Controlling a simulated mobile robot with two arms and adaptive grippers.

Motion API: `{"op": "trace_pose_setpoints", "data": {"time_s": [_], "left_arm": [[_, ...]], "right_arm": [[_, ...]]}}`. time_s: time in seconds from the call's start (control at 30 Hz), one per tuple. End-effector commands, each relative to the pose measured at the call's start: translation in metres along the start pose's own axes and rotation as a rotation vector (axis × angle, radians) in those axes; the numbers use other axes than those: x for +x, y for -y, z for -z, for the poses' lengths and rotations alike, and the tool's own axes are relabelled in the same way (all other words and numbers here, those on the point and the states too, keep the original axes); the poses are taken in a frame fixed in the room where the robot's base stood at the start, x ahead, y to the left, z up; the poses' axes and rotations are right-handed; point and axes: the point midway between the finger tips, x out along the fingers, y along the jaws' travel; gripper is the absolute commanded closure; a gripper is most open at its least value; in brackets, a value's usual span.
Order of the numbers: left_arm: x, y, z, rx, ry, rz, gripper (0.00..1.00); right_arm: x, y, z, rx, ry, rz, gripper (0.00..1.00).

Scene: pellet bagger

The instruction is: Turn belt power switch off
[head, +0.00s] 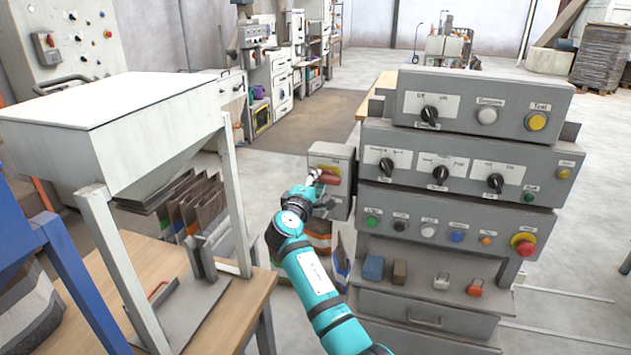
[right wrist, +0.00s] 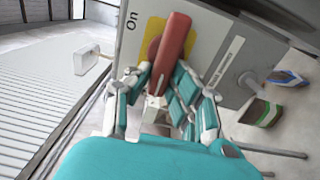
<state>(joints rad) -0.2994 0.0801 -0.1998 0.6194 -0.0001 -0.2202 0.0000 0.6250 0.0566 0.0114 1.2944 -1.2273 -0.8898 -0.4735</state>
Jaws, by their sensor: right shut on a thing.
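The belt power switch is a red handle on a yellow plate, on a small grey box (head: 331,152) left of the control panel. In the right wrist view the red handle (right wrist: 172,50) lies between my right fingers, with the word "On" beside the yellow plate (right wrist: 150,35). My right gripper (right wrist: 160,95) is shut on the handle. In the head view my right gripper (head: 322,185) is at the front of the box and partly covers the handle. My left gripper is not in view.
The grey control panel (head: 465,150) with several knobs and buttons stands right of the box. A white hopper (head: 120,120) on a wooden table (head: 240,290) stands at left, with several bags beside it. Open floor (head: 360,110) lies behind.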

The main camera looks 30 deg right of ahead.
Motion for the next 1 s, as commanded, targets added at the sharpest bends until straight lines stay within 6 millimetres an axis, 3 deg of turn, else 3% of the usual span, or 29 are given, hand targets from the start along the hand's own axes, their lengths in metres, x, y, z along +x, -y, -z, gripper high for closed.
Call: {"op": "trace_pose_setpoints", "data": {"time_s": [0.07,0.1,0.27,0.67,0.83,1.0], "left_arm": [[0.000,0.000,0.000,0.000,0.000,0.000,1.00],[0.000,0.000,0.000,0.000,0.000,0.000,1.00],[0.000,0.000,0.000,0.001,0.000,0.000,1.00],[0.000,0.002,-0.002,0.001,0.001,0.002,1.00],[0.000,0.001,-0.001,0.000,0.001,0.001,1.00],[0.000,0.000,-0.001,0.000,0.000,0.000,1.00]], "right_arm": [[0.002,-0.006,-0.001,-0.001,0.000,-0.012,1.00],[0.002,-0.006,-0.001,-0.001,0.000,-0.012,0.79],[0.002,-0.005,-0.001,0.000,0.000,-0.010,0.58],[-0.002,-0.001,0.000,0.000,0.000,-0.003,0.58],[-0.023,0.000,0.000,0.002,-0.002,-0.001,0.58],[-0.061,0.000,0.000,0.003,-0.003,-0.001,0.58]]}}
